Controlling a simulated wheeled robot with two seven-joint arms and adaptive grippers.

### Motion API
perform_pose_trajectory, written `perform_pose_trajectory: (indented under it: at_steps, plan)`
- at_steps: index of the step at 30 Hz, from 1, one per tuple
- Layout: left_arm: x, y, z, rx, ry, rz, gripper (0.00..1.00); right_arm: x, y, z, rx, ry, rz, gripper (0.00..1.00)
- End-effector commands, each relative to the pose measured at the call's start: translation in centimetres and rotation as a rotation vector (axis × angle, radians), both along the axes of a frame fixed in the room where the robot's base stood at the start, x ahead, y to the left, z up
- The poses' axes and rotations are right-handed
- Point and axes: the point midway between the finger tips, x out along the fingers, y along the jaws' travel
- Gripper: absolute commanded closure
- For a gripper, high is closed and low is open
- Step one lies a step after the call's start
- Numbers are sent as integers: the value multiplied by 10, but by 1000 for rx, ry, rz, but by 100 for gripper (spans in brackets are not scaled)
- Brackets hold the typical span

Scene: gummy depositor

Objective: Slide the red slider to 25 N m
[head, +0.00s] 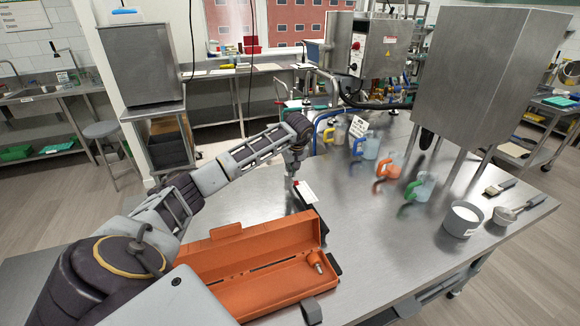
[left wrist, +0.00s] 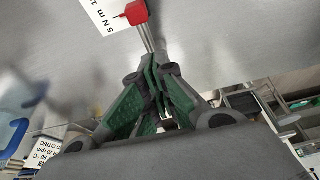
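In the left wrist view the red slider (left wrist: 136,12) is at the top edge, next to the card (left wrist: 104,14), whose print partly reads "5 N m". My left gripper (head: 292,168) points down over the slider. Its green-padded fingers (left wrist: 152,68) are close together, and a thin metal piece runs from them to the slider. I cannot tell whether they grip it.
An open orange case (head: 225,262) lies at the front left of the table. Mugs with coloured handles, one green-handled (head: 421,188), stand behind to the right. The table middle is clear.

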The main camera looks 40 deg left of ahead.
Motion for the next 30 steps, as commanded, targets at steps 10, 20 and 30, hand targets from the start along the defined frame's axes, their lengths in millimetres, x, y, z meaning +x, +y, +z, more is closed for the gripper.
perform_pose_trajectory:
  at_steps: [10,20,30]
  plan:
    - [-11,-21,0,1,1,-1,100,-10,10,5,11,11,-1,46]
    - [-13,-24,0,0,0,-1,100,-11,6,5,6,13,0,46]
    - [-13,-21,0,1,1,-1,100,1,3,6,3,0,1,46]
